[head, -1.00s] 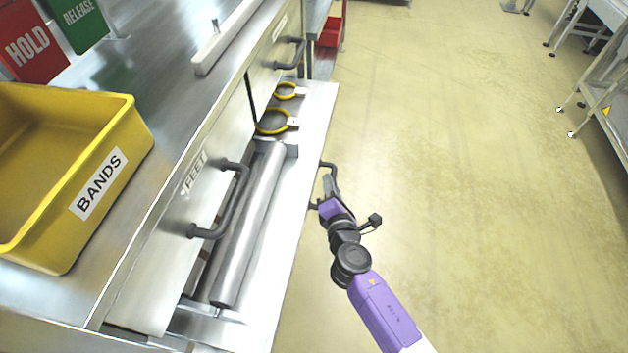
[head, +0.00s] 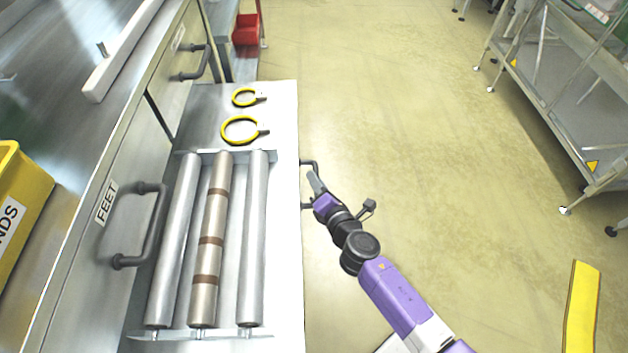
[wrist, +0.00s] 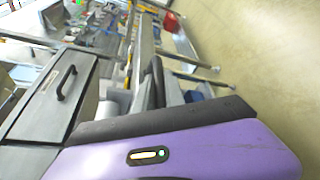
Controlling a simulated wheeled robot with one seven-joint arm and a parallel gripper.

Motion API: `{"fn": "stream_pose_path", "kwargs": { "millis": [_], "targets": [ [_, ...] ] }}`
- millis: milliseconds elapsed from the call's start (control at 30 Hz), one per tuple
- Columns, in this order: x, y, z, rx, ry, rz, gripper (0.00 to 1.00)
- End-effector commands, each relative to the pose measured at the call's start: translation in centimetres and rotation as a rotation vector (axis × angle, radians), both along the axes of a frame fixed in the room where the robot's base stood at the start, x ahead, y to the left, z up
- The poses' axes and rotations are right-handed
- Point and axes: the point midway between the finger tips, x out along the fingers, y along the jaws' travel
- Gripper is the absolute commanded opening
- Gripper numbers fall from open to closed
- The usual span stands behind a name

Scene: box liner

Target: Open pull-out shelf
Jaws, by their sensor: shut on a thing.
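The pull-out shelf (head: 285,200) stands well out from the steel bench in the head view. It carries several rollers in a rack, one of them (head: 209,240) with brown bands, and two yellow rings (head: 240,131) at its far end. A dark handle (head: 306,163) sticks out from the shelf's right edge. My gripper (head: 313,183) is at this handle and shut on it; the fingertips are small and partly hidden there. In the wrist view the purple gripper body fills the bottom, and the handle (wrist: 158,80) shows dark and close up.
A yellow bin (head: 25,200) sits on the bench. A steel rack (head: 560,100) stands at the right, with a yellow strip (head: 581,320) below it. Open floor lies between.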

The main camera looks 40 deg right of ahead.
Motion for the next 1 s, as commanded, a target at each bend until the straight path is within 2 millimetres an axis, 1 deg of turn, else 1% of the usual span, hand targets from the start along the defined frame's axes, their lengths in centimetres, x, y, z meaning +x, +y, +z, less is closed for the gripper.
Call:
{"fn": "stream_pose_path", "kwargs": {
  "millis": [200,233,300,333,600,700,833,1000],
  "targets": [
    [0.0,0.0,-0.1,0.000,0.001,0.000,0.00],
    [0.0,0.0,-0.1,0.000,0.001,0.000,0.20],
    [0.0,0.0,-0.1,0.000,0.002,0.001,0.34],
    [0.0,0.0,-0.1,0.000,0.002,0.001,0.36],
    [0.0,0.0,0.0,-0.001,0.001,0.001,0.36],
    [-0.4,0.1,0.0,-0.001,0.001,0.001,0.36],
    [-1.8,0.6,0.2,-0.001,0.002,0.003,0.36],
    [-4.5,1.3,0.7,-0.002,0.003,0.002,0.36]
  ]
}}
